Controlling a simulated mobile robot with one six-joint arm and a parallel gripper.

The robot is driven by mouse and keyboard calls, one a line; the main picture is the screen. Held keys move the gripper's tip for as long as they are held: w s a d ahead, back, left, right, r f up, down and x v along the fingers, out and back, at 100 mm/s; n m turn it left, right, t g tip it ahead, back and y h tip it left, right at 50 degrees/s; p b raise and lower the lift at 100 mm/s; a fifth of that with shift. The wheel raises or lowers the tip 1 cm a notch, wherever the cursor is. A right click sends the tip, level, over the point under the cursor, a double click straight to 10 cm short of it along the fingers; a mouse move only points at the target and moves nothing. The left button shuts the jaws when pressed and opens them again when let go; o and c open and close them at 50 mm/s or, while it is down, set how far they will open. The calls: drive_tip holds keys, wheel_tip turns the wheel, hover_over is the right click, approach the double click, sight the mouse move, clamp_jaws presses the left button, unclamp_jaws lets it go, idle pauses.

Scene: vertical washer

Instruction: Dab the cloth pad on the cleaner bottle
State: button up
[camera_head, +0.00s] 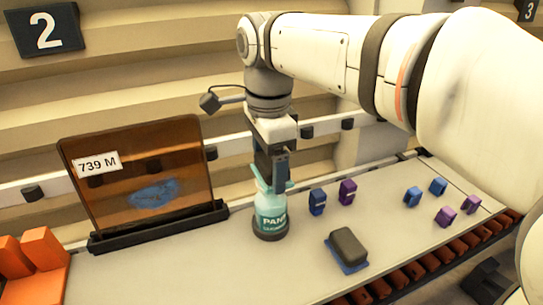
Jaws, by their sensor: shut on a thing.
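The fingers hide part of the neck. The cloth pad (348,248), a dark grey block with a blue cloth underside, lies on the counter to the right and nearer, apart from my gripper.
A brown translucent panel (190,165) with a blue smear and a "739 M" label stands in a dark holder at left. Several small blue and purple blocks (347,192) sit right of the bottle. Orange pieces (40,250) lie at far left.

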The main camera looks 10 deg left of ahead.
sight(268, 161)
drive_tip(key=shift+r+p, duration=2)
drive_tip(key=shift+r, duration=0.65)
drive_tip(key=shift+f, duration=0.1)
